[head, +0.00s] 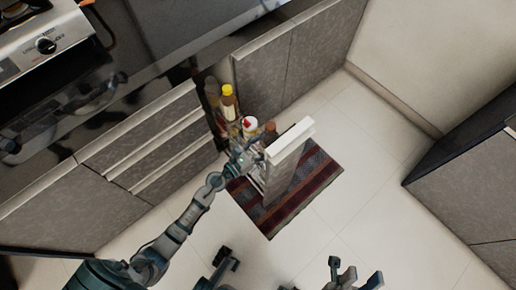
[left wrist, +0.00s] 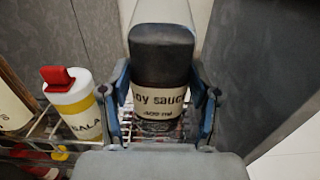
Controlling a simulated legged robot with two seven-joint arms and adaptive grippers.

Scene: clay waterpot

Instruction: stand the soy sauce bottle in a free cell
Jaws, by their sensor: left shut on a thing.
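In the left wrist view the soy sauce bottle (left wrist: 160,90) has a black cap and a cream label reading "soy sauce 400 ml". My left gripper (left wrist: 163,103) is shut on it, with one blue finger on each side. Wire bars of a rack (left wrist: 52,128) show beside and below the bottle. Its base is hidden, so I cannot tell whether it is inside a cell. In the head view my left gripper (head: 243,157) is at the rack, and the bottle is too small to make out. My right gripper (head: 348,276) appears cut off at the bottom edge; its opening is unclear.
A red-capped spice bottle (left wrist: 75,103) stands left of the soy sauce bottle. A yellow bottle (head: 229,101) stands further back in the open cabinet. A white-topped panel (head: 289,145) stands right of my left gripper, over a striped mat (head: 313,185). The tiled floor to the right is clear.

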